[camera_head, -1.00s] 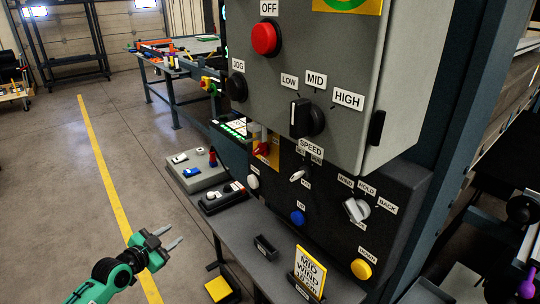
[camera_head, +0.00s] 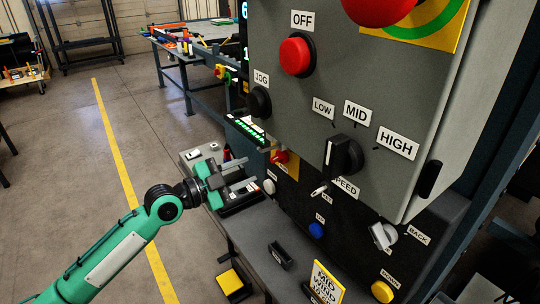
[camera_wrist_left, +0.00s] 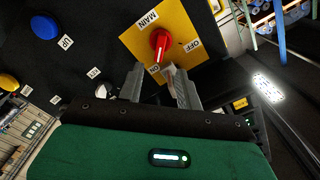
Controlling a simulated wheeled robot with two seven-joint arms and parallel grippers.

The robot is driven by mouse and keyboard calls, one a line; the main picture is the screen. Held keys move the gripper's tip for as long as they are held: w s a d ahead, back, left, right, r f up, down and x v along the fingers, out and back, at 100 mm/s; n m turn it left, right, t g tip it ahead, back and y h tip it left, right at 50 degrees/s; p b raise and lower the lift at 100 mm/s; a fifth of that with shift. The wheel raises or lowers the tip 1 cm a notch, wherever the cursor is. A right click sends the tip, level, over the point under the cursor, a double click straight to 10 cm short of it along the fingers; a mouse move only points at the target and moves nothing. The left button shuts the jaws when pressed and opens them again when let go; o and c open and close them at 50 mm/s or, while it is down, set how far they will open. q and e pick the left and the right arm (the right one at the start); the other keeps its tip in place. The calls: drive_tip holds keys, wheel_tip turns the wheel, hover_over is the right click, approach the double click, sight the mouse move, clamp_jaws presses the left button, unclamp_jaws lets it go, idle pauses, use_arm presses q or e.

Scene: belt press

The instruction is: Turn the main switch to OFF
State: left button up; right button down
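The main switch is a red rotary handle (camera_wrist_left: 160,44) on a yellow plate (camera_wrist_left: 178,22) marked MAIN, ON and OFF in the left wrist view. Its white line points toward the ON label, away from OFF. In the head view the red switch (camera_head: 281,157) is small, low on the grey cabinet's left side. My left gripper (camera_head: 243,173) is open and empty, its fingers aimed at the switch from the left. In the left wrist view the fingertips (camera_wrist_left: 154,72) are just short of the handle, apart from each other. My right gripper is not in view.
The grey cabinet (camera_head: 300,110) carries a red OFF button (camera_head: 296,55), a black JOG knob (camera_head: 260,101) and a black speed selector (camera_head: 343,155). A black lower panel with several knobs sits beneath. A shelf (camera_head: 255,235) with small boxes lies below; open floor is at left.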

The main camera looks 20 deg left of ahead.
sight(274, 159)
use_arm(q)
drive_tip(key=p+x, duration=0.3)
drive_tip(key=x, duration=0.4)
drive_tip(key=shift+w+d+r, duration=0.1)
drive_tip(key=shift+w, duration=0.05)
drive_tip(key=shift+w+d, duration=0.3)
drive_tip(key=shift+w, duration=0.05)
clamp_jaws()
